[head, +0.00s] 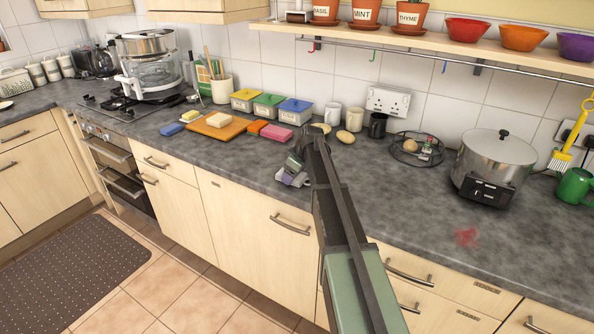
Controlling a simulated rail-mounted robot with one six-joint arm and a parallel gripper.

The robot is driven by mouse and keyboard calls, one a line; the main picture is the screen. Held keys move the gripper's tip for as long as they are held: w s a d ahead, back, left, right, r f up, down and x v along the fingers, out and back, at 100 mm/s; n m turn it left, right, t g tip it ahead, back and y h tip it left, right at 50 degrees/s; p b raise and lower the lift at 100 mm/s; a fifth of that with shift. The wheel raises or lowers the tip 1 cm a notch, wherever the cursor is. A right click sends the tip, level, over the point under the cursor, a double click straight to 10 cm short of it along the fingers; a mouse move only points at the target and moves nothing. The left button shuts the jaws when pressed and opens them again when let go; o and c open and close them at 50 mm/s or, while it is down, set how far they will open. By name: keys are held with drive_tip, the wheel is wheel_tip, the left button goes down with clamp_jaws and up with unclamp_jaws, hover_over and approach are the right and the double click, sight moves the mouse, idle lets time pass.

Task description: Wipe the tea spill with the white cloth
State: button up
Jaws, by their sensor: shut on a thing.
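A reddish spill (466,236) lies on the grey worktop, in front of the silver pot. My gripper (293,172) is left of the spill, above or at the worktop near its front edge. It is shut on a small crumpled whitish thing with a lilac shade, which looks like the white cloth (286,180). My arm hides part of the worktop, and the fingertips are too small to see clearly. I cannot tell whether the cloth touches the worktop.
The silver pot (494,165) stands behind the spill, with a wire rack (417,149) to its left. A green mug (574,187) is at the right. Sponges, including a pink one (276,132), and a wooden board (216,126) lie left of my gripper. The worktop (400,205) between gripper and spill is clear.

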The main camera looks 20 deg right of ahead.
drive_tip(key=shift+s+a, duration=0.35)
drive_tip(key=shift+a, duration=0.4)
drive_tip(key=shift+s+a, duration=0.3)
drive_tip(key=shift+a, duration=0.4)
drive_tip(key=shift+w+r+p, duration=0.1)
drive_tip(key=shift+r+p, duration=0.15)
drive_tip(key=shift+p, duration=0.2)
drive_tip(key=r+p, duration=0.5)
drive_tip(key=shift+d+r, duration=0.2)
drive_tip(key=shift+r, duration=0.05)
wheel_tip(320, 180, up, 3)
drive_tip(key=p, duration=0.3)
drive_tip(key=shift+r+p, duration=0.1)
drive_tip(key=shift+p, duration=0.25)
